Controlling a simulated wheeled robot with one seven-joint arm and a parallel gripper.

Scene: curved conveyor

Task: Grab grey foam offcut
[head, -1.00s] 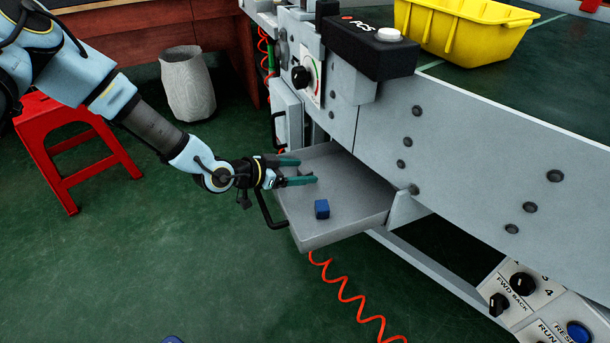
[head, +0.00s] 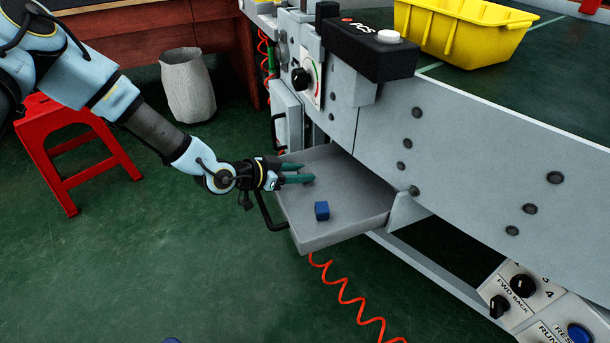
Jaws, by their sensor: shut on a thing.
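My gripper (head: 307,173) reaches in from the left, low over the open grey drawer (head: 342,228). Its two green fingers are closed in on the small grey foam offcut, which is almost wholly hidden between them. I cannot tell whether the offcut still touches the drawer floor.
A small blue block (head: 322,210) lies in the drawer, nearer its front. The drawer handle (head: 270,212) is below my wrist. The grey conveyor side (head: 460,150) rises behind and right. A yellow bin (head: 460,30) stands on top. A red stool (head: 75,150) is at left.

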